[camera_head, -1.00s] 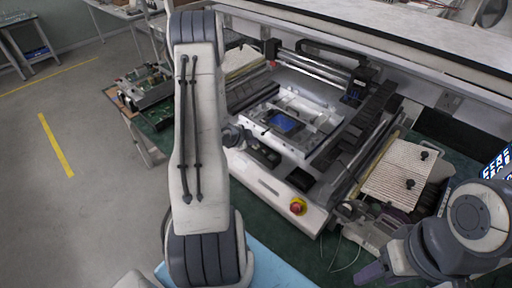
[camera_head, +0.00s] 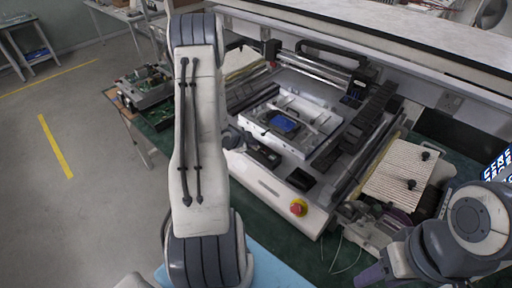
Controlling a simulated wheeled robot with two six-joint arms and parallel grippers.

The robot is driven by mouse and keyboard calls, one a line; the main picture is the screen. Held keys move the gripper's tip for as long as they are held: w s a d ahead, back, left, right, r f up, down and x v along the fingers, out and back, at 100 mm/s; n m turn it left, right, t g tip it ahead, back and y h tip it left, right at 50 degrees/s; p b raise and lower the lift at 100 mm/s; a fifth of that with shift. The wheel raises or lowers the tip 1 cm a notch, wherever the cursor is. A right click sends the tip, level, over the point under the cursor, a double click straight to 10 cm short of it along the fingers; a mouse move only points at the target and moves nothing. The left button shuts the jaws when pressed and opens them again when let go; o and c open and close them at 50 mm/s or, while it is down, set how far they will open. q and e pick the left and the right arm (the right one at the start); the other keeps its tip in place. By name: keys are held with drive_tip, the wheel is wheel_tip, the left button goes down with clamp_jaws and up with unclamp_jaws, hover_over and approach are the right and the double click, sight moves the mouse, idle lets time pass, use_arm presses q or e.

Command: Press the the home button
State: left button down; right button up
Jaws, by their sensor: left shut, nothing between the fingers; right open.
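The machine (camera_head: 268,188) stands on the green table, with a red round button on a yellow base (camera_head: 298,207) at its front right corner. I cannot pick out a button marked home. A dark panel (camera_head: 262,155) lies on the machine's front left part. My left arm crosses the middle of the view. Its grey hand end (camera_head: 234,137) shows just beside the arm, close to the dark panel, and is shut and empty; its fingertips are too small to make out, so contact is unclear. My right gripper (camera_head: 376,272) is open at the bottom right, partly cut off, away from the machine.
A white tray with a blue piece (camera_head: 285,123) sits inside the machine. A ribbed beige board (camera_head: 399,177) with black knobs lies to the right. Circuit boards (camera_head: 150,92) lie at the left. A long white ledge (camera_head: 400,45) runs along the back.

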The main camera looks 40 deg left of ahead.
sight(253, 149)
use_arm(q)
drive_tip(key=shift+r, duration=0.1)
idle(0.3)
drive_tip(key=shift+r+p, duration=0.65)
drive_tip(key=shift+r, duration=0.1)
wheel_tip(253, 149, up, 5)
drive_tip(key=p, duration=0.4)
idle(0.6)
